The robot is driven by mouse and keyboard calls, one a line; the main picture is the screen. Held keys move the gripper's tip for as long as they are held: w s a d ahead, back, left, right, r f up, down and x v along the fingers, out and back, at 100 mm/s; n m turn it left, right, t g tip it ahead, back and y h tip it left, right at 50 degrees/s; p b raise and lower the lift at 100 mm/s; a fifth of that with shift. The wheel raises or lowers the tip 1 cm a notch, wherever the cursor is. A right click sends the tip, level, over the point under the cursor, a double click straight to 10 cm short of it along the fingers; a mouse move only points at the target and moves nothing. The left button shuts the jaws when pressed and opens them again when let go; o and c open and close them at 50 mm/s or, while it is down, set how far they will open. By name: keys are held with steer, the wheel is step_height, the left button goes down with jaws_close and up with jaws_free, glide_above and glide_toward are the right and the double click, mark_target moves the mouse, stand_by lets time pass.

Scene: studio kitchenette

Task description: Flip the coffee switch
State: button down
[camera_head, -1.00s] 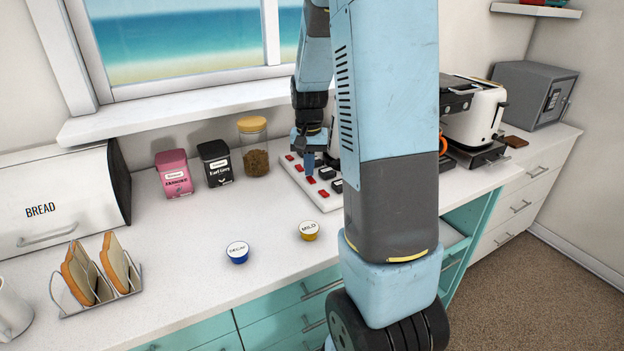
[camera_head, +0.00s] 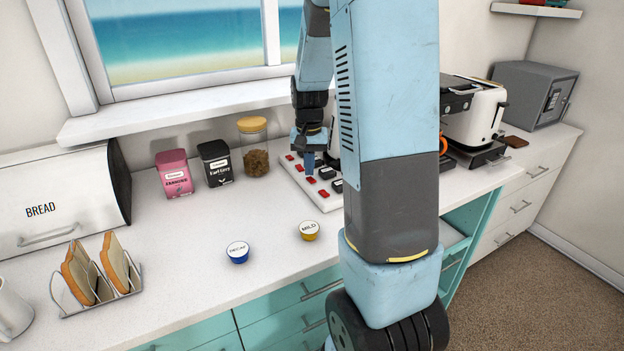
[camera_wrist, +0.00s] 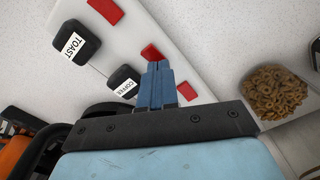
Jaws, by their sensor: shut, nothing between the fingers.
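A white switch panel (camera_head: 324,206) lies on the counter below the window, with black blocks and red blocks in rows. In the wrist view, one black block carries the COFFEE label (camera_wrist: 123,88) and another carries the TOAST label (camera_wrist: 69,43). A red block (camera_wrist: 151,52) sits across from the COFFEE block. My gripper (camera_head: 308,169) is over the panel, and its blue fingers (camera_wrist: 158,68) are shut and empty. Their tips appear beside the COFFEE block, between it and a second red block (camera_wrist: 187,91). I cannot tell whether they touch the panel. My arm hides part of the panel's right side.
A glass jar of cereal (camera_head: 256,160), a black tin (camera_head: 215,165) and a pink tin (camera_head: 174,175) stand left of the panel. The DECAF (camera_head: 237,254) and MILD (camera_head: 309,231) capsules lie in front. A white appliance (camera_head: 476,112) stands to the right.

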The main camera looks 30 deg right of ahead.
mark_target(309, 178)
step_height(309, 178, up, 6)
stand_by(0.8)
stand_by(0.4)
steer(key=s+a+r+n+t, duration=0.2)
steer(key=s+a+r, duration=0.2)
steer(key=s, duration=0.3)
steer(key=s+a+r+n+t, duration=0.1)
steer(key=s+a+r, duration=0.3)
steer(key=s, duration=0.4)
steer(key=s+a+r+n+t, duration=0.2)
steer(key=s+a+r+n, duration=0.1)
steer(key=s, duration=0.4)
steer(key=shift+s+a+r+t, duration=0.35)
steer(key=shift+a+r, duration=0.3)
steer(key=shift+r, duration=0.35)
